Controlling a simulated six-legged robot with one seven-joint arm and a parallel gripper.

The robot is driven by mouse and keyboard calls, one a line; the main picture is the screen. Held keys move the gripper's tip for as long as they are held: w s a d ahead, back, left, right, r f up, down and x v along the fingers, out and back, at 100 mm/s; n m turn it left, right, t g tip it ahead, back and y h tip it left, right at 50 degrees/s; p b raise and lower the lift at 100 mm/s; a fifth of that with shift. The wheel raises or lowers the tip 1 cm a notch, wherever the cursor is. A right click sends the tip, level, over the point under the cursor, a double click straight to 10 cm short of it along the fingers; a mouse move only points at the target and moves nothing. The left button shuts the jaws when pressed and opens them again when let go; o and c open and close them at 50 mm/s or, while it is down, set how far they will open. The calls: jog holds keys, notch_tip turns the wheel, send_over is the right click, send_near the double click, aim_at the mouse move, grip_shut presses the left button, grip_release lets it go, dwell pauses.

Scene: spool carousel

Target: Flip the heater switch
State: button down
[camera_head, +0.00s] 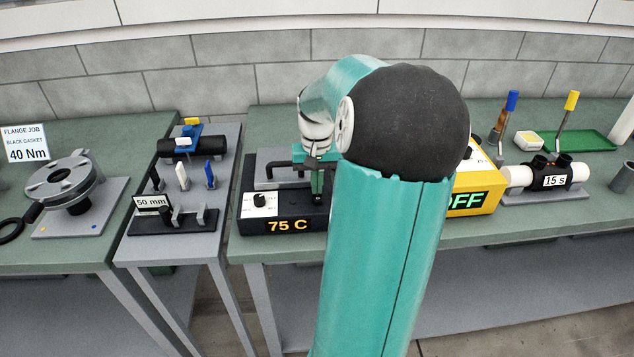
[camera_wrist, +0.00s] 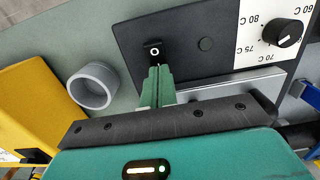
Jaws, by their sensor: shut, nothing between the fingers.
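The heater looks to be the dark box (camera_head: 285,222) with an orange "75 C" display, a white dial panel and a black knob (camera_head: 260,200). In the wrist view its dark top plate (camera_wrist: 185,25) carries a small black switch (camera_wrist: 154,50) with a white ring mark, a round dark button and the knob (camera_wrist: 288,33) pointing near 75. My gripper (camera_wrist: 155,72) is shut and empty, its green fingertips right at the near edge of the switch; I cannot tell if they touch. In the head view my gripper (camera_head: 317,192) is over the box's right part, where the switch is hidden.
A yellow box (camera_head: 480,190) with a green display ending in "FF" stands to the right, partly behind my arm. A grey ring or cup (camera_wrist: 92,87) sits beside the heater. A "50 mm" fixture (camera_head: 172,220) stands on the left stand. A pipe fixture (camera_head: 548,178) marked "15 s" is farther right.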

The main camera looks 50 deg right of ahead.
jog(key=shift+a, duration=0.1)
jog(key=shift+s+a+r, duration=0.3)
jog(key=shift+s+a, duration=0.15)
jog(key=shift+s, duration=0.05)
jog(key=shift+w+r, duration=0.15)
jog(key=shift+r, duration=0.4)
notch_tip(320, 180, up, 13)
